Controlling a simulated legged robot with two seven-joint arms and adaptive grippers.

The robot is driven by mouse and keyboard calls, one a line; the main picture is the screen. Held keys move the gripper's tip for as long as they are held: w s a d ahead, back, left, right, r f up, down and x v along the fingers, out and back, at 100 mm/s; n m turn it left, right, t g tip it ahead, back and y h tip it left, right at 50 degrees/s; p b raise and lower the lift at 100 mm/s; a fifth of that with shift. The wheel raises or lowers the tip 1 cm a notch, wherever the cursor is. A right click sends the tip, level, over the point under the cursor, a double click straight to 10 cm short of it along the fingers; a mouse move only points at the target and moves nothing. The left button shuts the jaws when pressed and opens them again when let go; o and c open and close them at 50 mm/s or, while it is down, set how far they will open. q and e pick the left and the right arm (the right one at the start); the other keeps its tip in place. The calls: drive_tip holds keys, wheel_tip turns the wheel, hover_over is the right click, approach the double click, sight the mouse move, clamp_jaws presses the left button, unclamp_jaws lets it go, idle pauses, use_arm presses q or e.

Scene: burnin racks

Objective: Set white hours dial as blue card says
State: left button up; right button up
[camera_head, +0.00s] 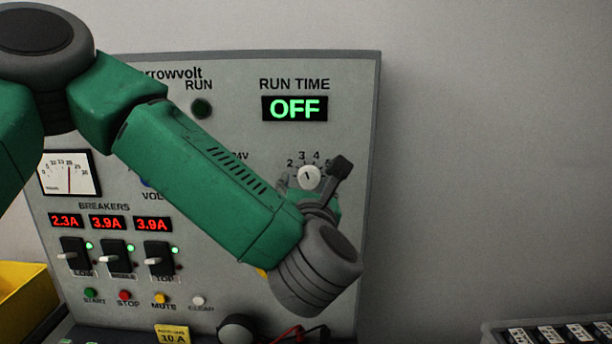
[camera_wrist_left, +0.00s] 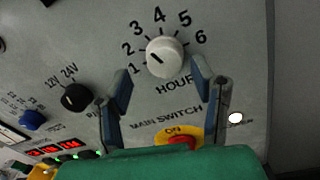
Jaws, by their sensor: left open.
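The white hours dial (camera_head: 308,177) is on the panel below the RUN TIME display, with a numbered scale around it. In the left wrist view the white dial (camera_wrist_left: 165,58) has numbers 1 to 6 around it. Its dark mark points up and left, roughly towards 2 or 3; I cannot tell exactly. My left gripper (camera_wrist_left: 163,78) is open, one finger on each side of the dial's lower part, with gaps visible; contact is not clear. In the head view my arm hides most of this gripper (camera_head: 318,190). No blue card is visible.
The RUN TIME display (camera_head: 295,108) reads OFF. A 12V/24V black knob (camera_wrist_left: 75,97) and a red main switch (camera_wrist_left: 182,143) on yellow are close to the gripper. Breaker switches (camera_head: 115,258) line the lower left. A yellow bin (camera_head: 25,298) and a tray (camera_head: 490,334) flank the panel.

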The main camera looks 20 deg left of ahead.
use_arm(q)
drive_tip(key=shift+w+d+r, duration=0.15)
drive_tip(key=shift+w+d, duration=0.05)
drive_tip(key=shift+w, duration=0.4)
drive_tip(key=shift+w+d, duration=0.3)
drive_tip(key=shift+a, duration=0.15)
use_arm(e)
drive_tip(key=shift+d+r, duration=0.1)
drive_tip(key=shift+d, duration=0.45)
use_arm(q)
drive_tip(key=shift+s+a, duration=0.1)
drive_tip(key=shift+a, duration=0.25)
drive_tip(key=c, duration=1.1)
drive_tip(key=shift+c, duration=0.2)
use_arm(e)
drive_tip(key=shift+s+a+r, duration=0.1)
drive_tip(key=shift+a, duration=0.2)
